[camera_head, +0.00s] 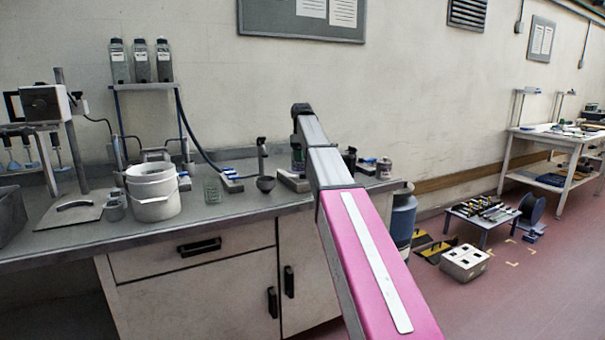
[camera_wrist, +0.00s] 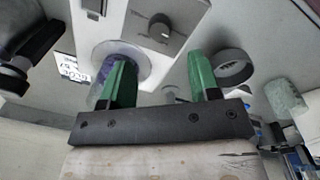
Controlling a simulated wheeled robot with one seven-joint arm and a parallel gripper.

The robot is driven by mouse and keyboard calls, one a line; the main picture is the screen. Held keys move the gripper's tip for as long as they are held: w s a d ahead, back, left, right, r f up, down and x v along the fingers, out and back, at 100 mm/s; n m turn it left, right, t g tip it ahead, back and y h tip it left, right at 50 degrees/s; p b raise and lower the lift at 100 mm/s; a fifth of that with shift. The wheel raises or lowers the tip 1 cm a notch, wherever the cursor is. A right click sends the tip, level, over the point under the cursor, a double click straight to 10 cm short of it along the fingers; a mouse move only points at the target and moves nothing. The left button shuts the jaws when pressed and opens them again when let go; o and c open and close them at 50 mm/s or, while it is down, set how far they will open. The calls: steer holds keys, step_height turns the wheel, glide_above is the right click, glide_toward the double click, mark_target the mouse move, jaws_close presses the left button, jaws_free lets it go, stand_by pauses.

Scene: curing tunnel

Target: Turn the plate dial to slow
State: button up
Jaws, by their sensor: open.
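In the wrist view, my gripper (camera_wrist: 163,82) shows two green fingers set well apart, with nothing held between them. Beyond the fingertips is a grey panel with a small round dark dial (camera_wrist: 160,28); I cannot read its setting. A pale round plate (camera_wrist: 146,66) with a purplish item on it lies behind the left finger, which hides part of it. In the head view, a low grey unit (camera_head: 293,182) stands on the bench beside my arm, and my arm partly hides it. My gripper is not visible in the head view.
A dark ring-shaped item (camera_wrist: 234,67) lies right of the fingers in the wrist view. The bench holds a white bucket (camera_head: 152,190), a dark cup on a stand (camera_head: 265,184) and a small jar (camera_head: 384,168). A blue cylinder (camera_head: 402,220) stands at the bench's right end.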

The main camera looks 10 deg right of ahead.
mark_target(303, 176)
step_height(303, 176, down, 8)
steer(key=shift+w+d+r, duration=0.15)
stand_by(0.3)
steer(key=c, duration=0.9)
